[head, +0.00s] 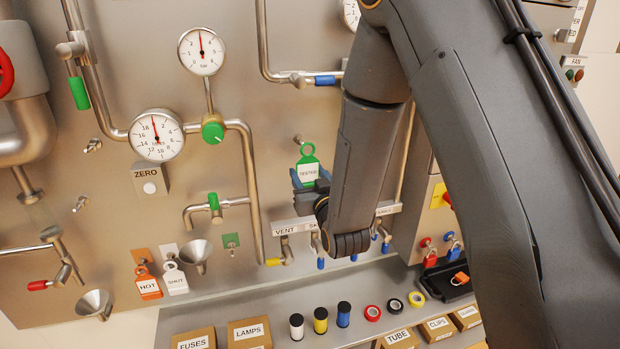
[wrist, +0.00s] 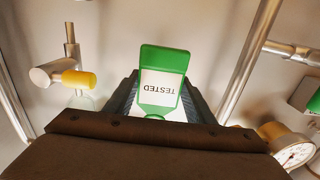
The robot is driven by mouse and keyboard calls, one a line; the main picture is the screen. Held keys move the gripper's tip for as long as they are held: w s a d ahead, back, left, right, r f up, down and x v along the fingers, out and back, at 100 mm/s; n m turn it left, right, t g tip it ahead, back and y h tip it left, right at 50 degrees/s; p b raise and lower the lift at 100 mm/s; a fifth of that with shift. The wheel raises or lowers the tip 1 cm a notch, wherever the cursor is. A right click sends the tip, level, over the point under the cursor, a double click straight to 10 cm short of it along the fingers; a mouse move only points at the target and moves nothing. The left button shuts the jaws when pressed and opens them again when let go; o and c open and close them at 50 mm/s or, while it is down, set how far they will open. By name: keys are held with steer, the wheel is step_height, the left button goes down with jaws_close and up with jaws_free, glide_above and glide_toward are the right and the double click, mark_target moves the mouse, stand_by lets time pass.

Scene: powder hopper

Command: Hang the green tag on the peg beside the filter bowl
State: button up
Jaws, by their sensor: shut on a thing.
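In the wrist view the tag (wrist: 165,58) reads TESTED upside down and sits between the two jaws (wrist: 160,100). A small metal peg (head: 298,138) stands out from the panel just above and left of the tag's ring; I cannot tell whether they touch. Two other bare pegs, an upper one (head: 93,145) and a lower one (head: 80,204), are at the left, near a rounded metal vessel (head: 24,130) that may be the filter bowl.
Orange HOT (head: 148,284) and white SHUT (head: 175,279) tags hang low left; a green plate (head: 231,241) there is bare. Gauges, pipes and a green-handled valve (head: 213,201) project from the panel. A shelf below carries bins and several small cylinders.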

steer(key=shift+f+b+x, duration=0.2)
steer(key=shift+b+x, duration=0.25)
steer(key=shift+x, duration=2.1)
steer(key=shift+w+a+f+b, duration=0.15)
steer(key=shift+w+f+b, duration=0.3)
steer(key=shift+w+b, duration=0.2)
steer(key=o, duration=1.1)
